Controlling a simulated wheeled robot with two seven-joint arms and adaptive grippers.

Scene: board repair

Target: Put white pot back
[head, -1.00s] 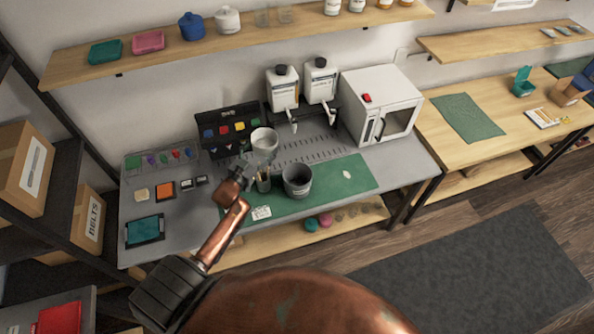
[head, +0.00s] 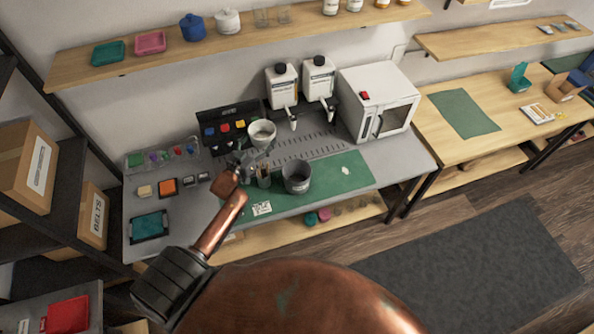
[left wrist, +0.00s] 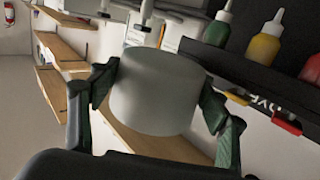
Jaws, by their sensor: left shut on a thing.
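My left gripper (head: 252,149) is shut on an open-topped white pot (head: 262,132), holding it near the dark bottle rack at the back of the grey bench. In the left wrist view, the pot (left wrist: 157,92) appears plain pale grey between the two fingers, which press on its sides. It looks roughly upright, with its opening facing up. I cannot tell whether its base touches anything. Another white pot (head: 227,21), with a lid, stands on the wall shelf beside a blue lidded pot (head: 193,27). My right gripper is out of view.
A dark grey bucket (head: 297,178) and a brush cup (head: 264,177) stand on the green mat (head: 340,172) close to my left gripper. The rack (head: 212,143) holds coloured bottles. Two dispenser bottles (head: 281,86) and a white oven (head: 378,100) stand at right. The mat's right part is mostly clear.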

